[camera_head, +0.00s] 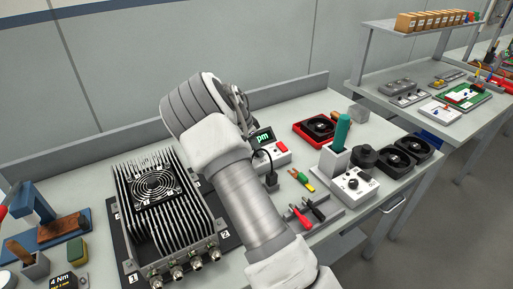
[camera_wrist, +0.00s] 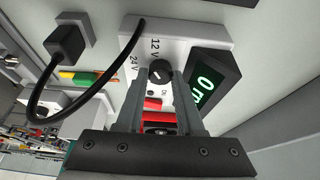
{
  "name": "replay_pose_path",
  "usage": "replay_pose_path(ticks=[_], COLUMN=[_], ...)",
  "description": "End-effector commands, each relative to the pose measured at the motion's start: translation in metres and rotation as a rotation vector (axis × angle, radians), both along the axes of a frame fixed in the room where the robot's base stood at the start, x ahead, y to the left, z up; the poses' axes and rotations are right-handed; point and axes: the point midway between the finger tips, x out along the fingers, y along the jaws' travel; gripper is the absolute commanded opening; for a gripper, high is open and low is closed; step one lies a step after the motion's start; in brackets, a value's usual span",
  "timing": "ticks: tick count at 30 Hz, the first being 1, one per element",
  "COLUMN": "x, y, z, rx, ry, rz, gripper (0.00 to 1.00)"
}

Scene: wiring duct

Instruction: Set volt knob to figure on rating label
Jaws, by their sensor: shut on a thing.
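The volt knob (camera_wrist: 159,71) is a black round knob on a white supply box (camera_wrist: 190,38), with "12 V" and "24 V" printed beside it. A short pale mark shows on the knob, but I cannot tell which figure it points at. My gripper (camera_wrist: 165,76) is shut on the knob, one finger on each side. In the head view the supply box (camera_head: 270,157) stands beyond my arm, which hides the knob and my fingertips. I cannot make out a rating label.
A finned heat sink (camera_head: 190,225) with a fan stands left of my arm. Red and black clips (camera_head: 301,217), another white box with a knob (camera_head: 347,192), and black fans (camera_head: 393,162) lie right. A black cable (camera_wrist: 40,112) loops beside the supply box.

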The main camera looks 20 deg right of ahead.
Motion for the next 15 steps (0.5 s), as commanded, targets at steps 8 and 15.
replay_pose_path(ticks=[8,15], x=[0.0001,0.0], y=[0.0009,0.0005], z=[-0.0005,-0.0003], rx=[0.002,0.001], ry=[-0.001,0.0], rz=[0.0,0.001], gripper=[0.42,0.67])
